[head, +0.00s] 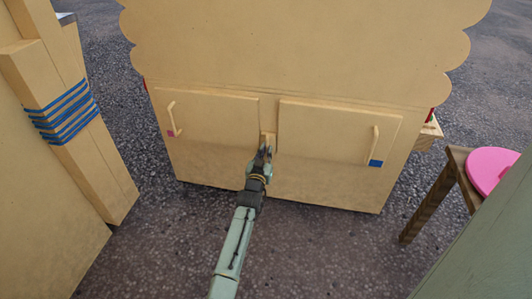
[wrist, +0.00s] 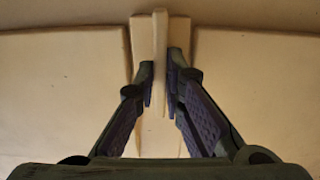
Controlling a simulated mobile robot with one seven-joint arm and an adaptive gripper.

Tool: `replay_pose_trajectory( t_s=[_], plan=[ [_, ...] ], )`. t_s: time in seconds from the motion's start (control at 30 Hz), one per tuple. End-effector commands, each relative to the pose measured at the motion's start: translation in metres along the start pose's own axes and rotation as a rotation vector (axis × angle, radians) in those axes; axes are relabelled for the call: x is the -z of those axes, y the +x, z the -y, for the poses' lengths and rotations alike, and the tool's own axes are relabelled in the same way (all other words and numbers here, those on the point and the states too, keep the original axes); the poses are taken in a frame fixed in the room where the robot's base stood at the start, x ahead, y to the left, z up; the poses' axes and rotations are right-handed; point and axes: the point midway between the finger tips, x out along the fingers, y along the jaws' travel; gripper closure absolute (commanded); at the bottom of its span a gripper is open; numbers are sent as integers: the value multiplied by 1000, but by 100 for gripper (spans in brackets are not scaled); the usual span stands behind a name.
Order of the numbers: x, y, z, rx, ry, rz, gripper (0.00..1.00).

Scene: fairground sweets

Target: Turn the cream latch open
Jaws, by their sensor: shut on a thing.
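The cream latch (wrist: 160,45) is a narrow bar on the strip between two cream doors. In the wrist view it points up and down the picture. My gripper (wrist: 161,88) has its two purple-padded fingers closed on either side of the bar. In the head view my gripper (head: 265,150) reaches the middle of the cream cabinet front, and the latch (head: 268,136) shows just above its fingertips. The left door (head: 215,120) and the right door (head: 325,128) both look closed.
The left door has a cream handle (head: 172,117) with a pink patch; the right door has a handle (head: 375,142) with a blue patch. A cream post with blue cord (head: 62,115) stands left. A wooden stool (head: 440,195) with a pink disc (head: 490,168) stands right. Grey ground lies between.

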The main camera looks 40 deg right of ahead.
Motion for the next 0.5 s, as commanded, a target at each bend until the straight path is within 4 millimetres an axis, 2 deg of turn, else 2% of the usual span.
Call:
replay_pose_trajectory(
  t_s=[0.47,0.5],
  plan=[
    [1,0,0,0,-15,-2,100],
    [2,0,0,0,-15,-2,89]
  ],
)
